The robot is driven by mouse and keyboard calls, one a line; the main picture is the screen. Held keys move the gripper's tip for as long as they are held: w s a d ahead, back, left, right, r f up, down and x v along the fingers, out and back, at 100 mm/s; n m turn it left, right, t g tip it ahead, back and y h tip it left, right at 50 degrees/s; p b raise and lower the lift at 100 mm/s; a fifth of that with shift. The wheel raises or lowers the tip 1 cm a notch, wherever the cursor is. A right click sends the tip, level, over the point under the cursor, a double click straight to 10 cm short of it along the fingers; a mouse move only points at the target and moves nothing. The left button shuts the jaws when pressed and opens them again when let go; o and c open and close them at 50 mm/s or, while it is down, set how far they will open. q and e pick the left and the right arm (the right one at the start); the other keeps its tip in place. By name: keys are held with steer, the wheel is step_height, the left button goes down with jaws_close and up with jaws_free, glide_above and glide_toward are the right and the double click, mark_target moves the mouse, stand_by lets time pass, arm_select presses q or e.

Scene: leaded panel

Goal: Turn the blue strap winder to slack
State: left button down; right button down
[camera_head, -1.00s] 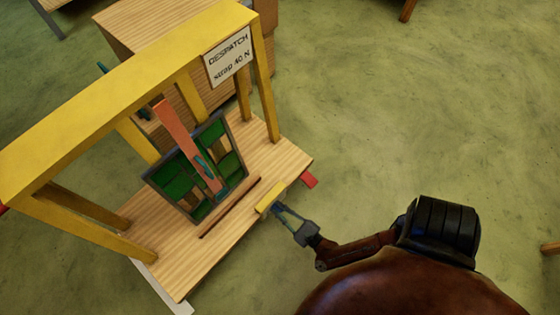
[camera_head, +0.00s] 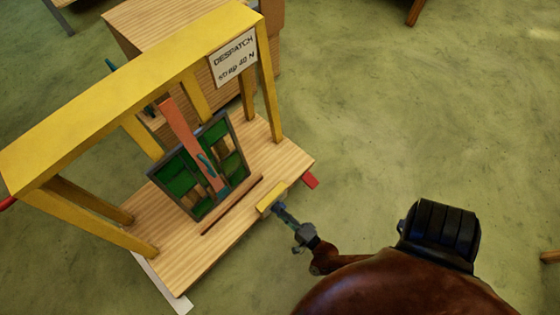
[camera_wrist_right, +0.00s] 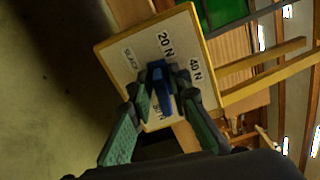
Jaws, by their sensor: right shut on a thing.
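The blue strap winder (camera_wrist_right: 161,92) sits on a pale dial plate (camera_wrist_right: 124,58) marked "SLACK", "20 N" and "40 N"; a further label is partly hidden by the fingers. My right gripper (camera_wrist_right: 160,88) is shut on the winder. Which mark the winder points at cannot be told. In the head view the right gripper (camera_head: 283,211) meets the plate's yellow edge (camera_head: 271,198) at the front of the wooden stand (camera_head: 232,218). An orange strap (camera_head: 186,136) crosses the upright green leaded panel (camera_head: 178,181). My left gripper is not in view.
A yellow frame (camera_head: 110,100) stands over the panel and carries a sign (camera_head: 233,59) reading "DESPATCH strap 40 N". A red piece (camera_head: 311,180) juts from the stand's right corner. A wooden box (camera_head: 150,25) stands behind.

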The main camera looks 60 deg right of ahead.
steer(key=n, duration=0.6)
steer(key=shift+a+f, duration=0.1)
steer(key=shift+f, duration=0.25)
steer(key=shift+f+n, duration=0.1)
steer(key=shift+n, duration=0.7)
steer(key=c, duration=2)
jaws_free()
steer(key=shift+c, duration=0.2)
